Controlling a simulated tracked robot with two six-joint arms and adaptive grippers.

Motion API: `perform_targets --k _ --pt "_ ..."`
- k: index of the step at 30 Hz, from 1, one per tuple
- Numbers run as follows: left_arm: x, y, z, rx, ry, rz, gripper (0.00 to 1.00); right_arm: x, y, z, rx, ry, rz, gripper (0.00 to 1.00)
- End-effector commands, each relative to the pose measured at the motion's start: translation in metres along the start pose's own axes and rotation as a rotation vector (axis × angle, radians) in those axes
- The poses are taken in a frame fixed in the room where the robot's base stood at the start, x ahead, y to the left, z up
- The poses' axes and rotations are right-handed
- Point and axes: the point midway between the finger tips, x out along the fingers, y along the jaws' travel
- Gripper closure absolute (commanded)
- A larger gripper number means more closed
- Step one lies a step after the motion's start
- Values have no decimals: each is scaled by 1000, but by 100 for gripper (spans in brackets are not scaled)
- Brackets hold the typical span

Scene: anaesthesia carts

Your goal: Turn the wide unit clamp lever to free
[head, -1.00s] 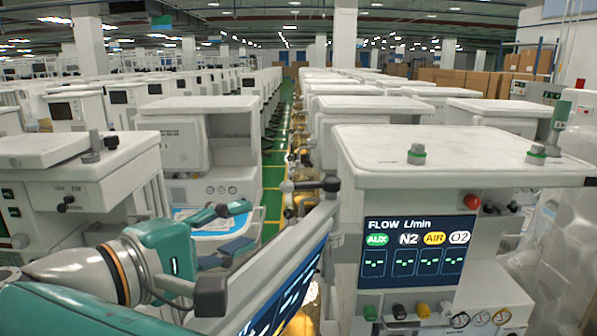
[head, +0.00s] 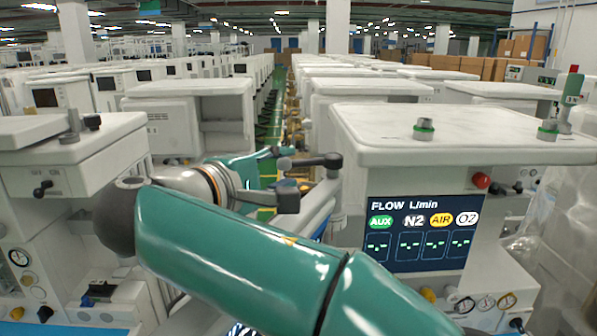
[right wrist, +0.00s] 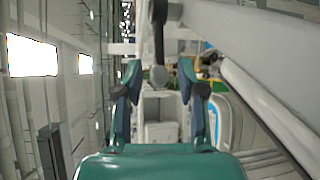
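The clamp lever (head: 312,161) is a dark grey handle with a rounded knob at its left end. It sits on top of a pale upright arm left of the wide unit with the flow screen (head: 420,235). My right gripper (head: 284,172) reaches in from the left, its fingers open near the knob. In the right wrist view, the lever (right wrist: 159,30) comes down from the top, its knob seen between the two open fingers (right wrist: 160,78). I cannot tell whether they touch. My left gripper is not in view.
My right arm crosses the lower middle of the head view. A white cart (head: 70,165) stands at left, and rows of carts fill the back. A green-floored aisle (head: 268,130) runs between them. A pale rail (right wrist: 265,70) runs close along the right in the wrist view.

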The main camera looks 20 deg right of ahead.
Motion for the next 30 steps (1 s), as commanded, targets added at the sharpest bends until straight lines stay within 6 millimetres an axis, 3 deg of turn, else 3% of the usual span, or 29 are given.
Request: perform_targets --k 3,9,21,28,30 --pt "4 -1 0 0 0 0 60 23 -1 1 1 -4 0 61" --pt "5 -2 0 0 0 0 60 45 0 0 1 -1 0 61" --pt "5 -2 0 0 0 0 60 51 0 0 1 -1 0 61" --pt "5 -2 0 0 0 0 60 51 0 0 0 -1 0 99" --pt "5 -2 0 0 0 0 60 51 0 0 0 -1 -1 100"
